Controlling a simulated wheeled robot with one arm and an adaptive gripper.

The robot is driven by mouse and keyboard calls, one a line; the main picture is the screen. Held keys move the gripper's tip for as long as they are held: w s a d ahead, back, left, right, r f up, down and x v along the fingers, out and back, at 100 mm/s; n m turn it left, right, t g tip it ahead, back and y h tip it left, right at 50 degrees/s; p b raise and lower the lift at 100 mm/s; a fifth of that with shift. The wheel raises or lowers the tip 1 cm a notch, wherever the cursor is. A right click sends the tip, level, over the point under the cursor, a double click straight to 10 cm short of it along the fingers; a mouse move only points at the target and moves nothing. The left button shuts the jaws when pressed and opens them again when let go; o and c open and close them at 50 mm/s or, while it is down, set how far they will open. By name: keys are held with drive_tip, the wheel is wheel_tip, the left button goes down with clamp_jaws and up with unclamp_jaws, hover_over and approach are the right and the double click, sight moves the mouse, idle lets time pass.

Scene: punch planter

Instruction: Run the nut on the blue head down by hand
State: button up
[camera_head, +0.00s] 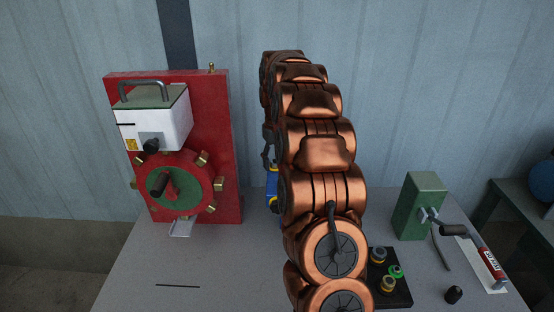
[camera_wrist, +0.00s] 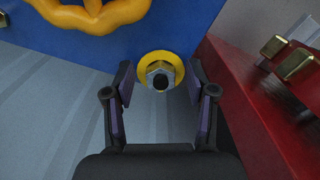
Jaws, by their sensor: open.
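The blue head (camera_wrist: 75,35) fills the upper left of the wrist view. A grey hex nut (camera_wrist: 153,68) with a dark centre sits on a round yellow collar (camera_wrist: 146,60) at the head's lower edge. My gripper (camera_wrist: 157,82) is open and empty, with one finger on each side of the nut in the picture. No finger visibly touches the nut; I cannot tell how far the tips are from it in depth. In the head view only a sliver of the blue head (camera_head: 272,186) shows, left of my arm. My arm hides the nut there.
A red panel (camera_head: 222,130) with a white box (camera_head: 155,125) and a crank wheel stands left; its red side (camera_wrist: 222,75) is close right of my gripper. A yellow lobed handwheel (camera_wrist: 90,14) is above. A green block (camera_head: 415,205) and black tray (camera_head: 400,292) are right.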

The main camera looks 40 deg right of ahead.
clamp_jaws()
drive_tip(key=shift+w+f+m+b, duration=0.1)
drive_tip(key=shift+f+m+b, duration=0.15)
drive_tip(key=shift+m+b, duration=0.75)
drive_tip(key=shift+a+m+b, duration=0.1)
drive_tip(key=shift+m+b, duration=0.4)
drive_tip(key=shift+b, duration=0.25)
drive_tip(key=shift+r+m, duration=0.25)
drive_tip(key=shift+m, duration=0.25)
unclamp_jaws()
